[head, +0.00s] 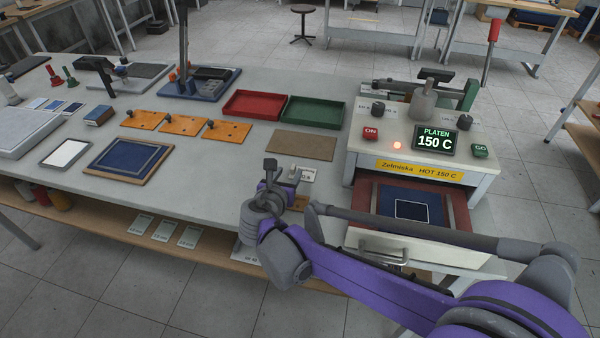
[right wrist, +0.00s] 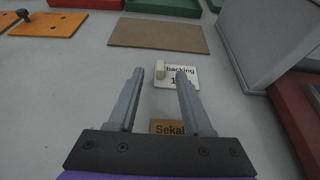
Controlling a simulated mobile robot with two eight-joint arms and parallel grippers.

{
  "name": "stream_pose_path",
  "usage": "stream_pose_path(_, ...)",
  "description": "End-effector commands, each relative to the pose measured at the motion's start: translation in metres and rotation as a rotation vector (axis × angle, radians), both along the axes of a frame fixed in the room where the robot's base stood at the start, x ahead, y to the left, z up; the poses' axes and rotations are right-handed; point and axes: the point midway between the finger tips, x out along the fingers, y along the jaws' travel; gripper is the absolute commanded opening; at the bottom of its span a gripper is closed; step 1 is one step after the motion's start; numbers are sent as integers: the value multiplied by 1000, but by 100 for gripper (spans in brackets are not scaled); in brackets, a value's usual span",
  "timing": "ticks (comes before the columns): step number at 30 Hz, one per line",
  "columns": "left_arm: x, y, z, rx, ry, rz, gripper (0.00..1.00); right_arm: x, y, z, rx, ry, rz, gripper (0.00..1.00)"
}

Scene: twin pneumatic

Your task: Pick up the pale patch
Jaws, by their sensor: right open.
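A small pale piece (right wrist: 160,70), which looks like the pale patch, is at the left edge of a white card (right wrist: 184,78) marked "backing" in the right wrist view. My right gripper (right wrist: 160,74) is open, and the piece shows between its fingertips. The gap in height between fingers and piece is hard to judge. In the head view my right gripper (head: 282,172) is over the front of the bench and largely hides the piece. The card (head: 307,175) shows just right of it. My left gripper is out of view.
The hot press (head: 425,170), reading 150 C, stands to the right, its drawer (head: 445,240) open with a framed dark panel inside. A brown board (head: 302,145) lies behind the card. Red (head: 253,104) and green (head: 314,112) trays and orange plates (head: 185,125) lie farther back and left.

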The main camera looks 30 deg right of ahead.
Motion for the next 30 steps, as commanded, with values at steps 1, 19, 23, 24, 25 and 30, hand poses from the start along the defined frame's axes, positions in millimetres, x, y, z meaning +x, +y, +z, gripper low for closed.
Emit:
stream_pose_path(1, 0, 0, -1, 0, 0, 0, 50, 6, -7, -4, 0, 0, -4, 50)
stream_pose_path(19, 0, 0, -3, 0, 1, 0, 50, 26, -24, -14, 1, -1, 0, 28)
stream_pose_path(23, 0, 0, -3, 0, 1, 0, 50, 26, -24, -14, 1, -1, 0, 5)
stream_pose_path(24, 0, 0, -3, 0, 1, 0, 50, 26, -24, -14, 1, -1, 0, 0)
stream_pose_path(25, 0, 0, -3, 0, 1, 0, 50, 26, -24, -14, 1, -1, 0, 0)
stream_pose_path(30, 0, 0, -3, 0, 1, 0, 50, 26, -24, -14, 1, -1, 0, 0)
